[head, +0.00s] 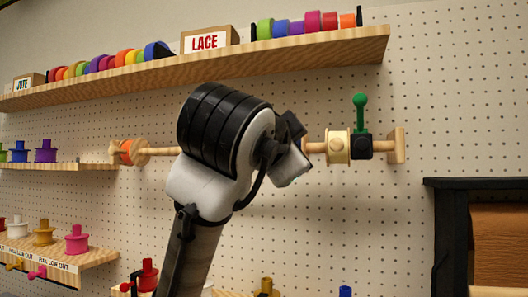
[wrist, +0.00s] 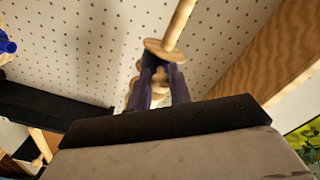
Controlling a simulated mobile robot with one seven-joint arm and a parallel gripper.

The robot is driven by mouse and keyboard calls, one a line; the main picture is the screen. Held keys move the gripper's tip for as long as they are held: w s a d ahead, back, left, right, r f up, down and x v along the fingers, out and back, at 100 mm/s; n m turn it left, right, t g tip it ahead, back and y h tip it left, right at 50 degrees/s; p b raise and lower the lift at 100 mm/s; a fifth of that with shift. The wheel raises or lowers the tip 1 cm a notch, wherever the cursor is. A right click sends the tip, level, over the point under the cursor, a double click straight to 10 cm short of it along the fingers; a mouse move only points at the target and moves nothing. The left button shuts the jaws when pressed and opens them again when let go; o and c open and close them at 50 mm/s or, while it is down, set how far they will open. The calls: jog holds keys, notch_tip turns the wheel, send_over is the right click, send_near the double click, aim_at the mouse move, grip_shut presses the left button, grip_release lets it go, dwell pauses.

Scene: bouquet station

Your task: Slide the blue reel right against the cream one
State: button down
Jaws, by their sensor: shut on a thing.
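A wooden rod (head: 158,150) runs across the pegboard. The cream reel (head: 338,147) is near its right end, touching or almost touching a black block (head: 361,147) with a green upright handle (head: 360,110). My gripper is at the rod left of the cream reel; my wrist hides its fingers in the head view. In the wrist view my gripper (wrist: 161,78) is shut on the blue reel, whose wooden flange (wrist: 165,51) shows on the rod with a dark blue core mostly between the fingers. The gap between the blue and cream reels is hidden.
An orange reel (head: 126,151) sits at the rod's left end. A wooden end stop (head: 397,146) closes the right end. A shelf (head: 300,55) with ribbon rolls runs above. Spools on pegs stand at lower left, and a black frame (head: 450,230) is at lower right.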

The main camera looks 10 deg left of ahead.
jog(key=d, duration=0.3)
jog(key=shift+s+d, duration=0.3)
jog(key=shift+s, duration=0.1)
jog(key=c, duration=1.3)
grip_release()
jog(key=s+a+b, duration=0.1)
jog(key=s, duration=0.3)
jog(key=s+b, duration=0.2)
jog(key=s, duration=0.3)
jog(key=s+a+b, duration=0.1)
jog(key=s+b, duration=0.1)
jog(key=s, duration=0.2)
jog(key=shift+s+a, duration=0.25)
jog(key=shift+a, duration=0.1)
jog(key=shift+s, duration=0.1)
